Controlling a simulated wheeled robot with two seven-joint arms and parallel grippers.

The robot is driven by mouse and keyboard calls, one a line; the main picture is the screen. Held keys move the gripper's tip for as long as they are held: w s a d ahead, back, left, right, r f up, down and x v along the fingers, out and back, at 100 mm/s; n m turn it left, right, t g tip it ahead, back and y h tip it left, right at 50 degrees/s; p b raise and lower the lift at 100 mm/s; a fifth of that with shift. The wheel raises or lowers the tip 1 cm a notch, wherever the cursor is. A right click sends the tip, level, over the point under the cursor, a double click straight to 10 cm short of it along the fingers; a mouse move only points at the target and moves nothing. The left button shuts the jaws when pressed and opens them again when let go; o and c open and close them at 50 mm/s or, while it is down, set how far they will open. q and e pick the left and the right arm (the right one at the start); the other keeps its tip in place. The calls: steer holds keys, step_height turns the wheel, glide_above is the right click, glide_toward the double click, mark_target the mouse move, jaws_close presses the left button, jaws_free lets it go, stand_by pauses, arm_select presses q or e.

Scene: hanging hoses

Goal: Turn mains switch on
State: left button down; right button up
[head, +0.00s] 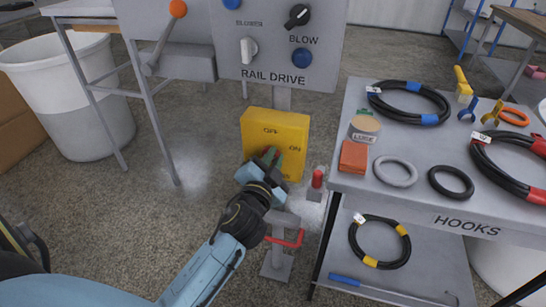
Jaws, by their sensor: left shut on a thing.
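The mains switch is a yellow box (275,122) on a grey post, left of the hooks table in the head view. Its face is marked OFF at the top and ON at the right. My left gripper (266,163) is at the lower part of this face, shut on the switch handle. The fingers hide most of the handle, so I cannot tell which mark it points to. My right gripper is not in view.
The grey RAIL DRIVE panel (275,77) with knobs stands just behind. At the right, the HOOKS table (352,200) bears hoses, rings and an orange block (353,157). A red-topped post (316,182) and a red bar (285,240) are close to my left arm.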

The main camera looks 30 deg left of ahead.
arm_select(q)
steer(key=c, duration=1.4)
jaws_free()
steer(key=shift+c, duration=0.2)
steer(key=shift+s+d, duration=0.15)
steer(key=shift+s, duration=0.3)
steer(key=v, duration=1.2)
steer(key=shift+s, duration=0.3)
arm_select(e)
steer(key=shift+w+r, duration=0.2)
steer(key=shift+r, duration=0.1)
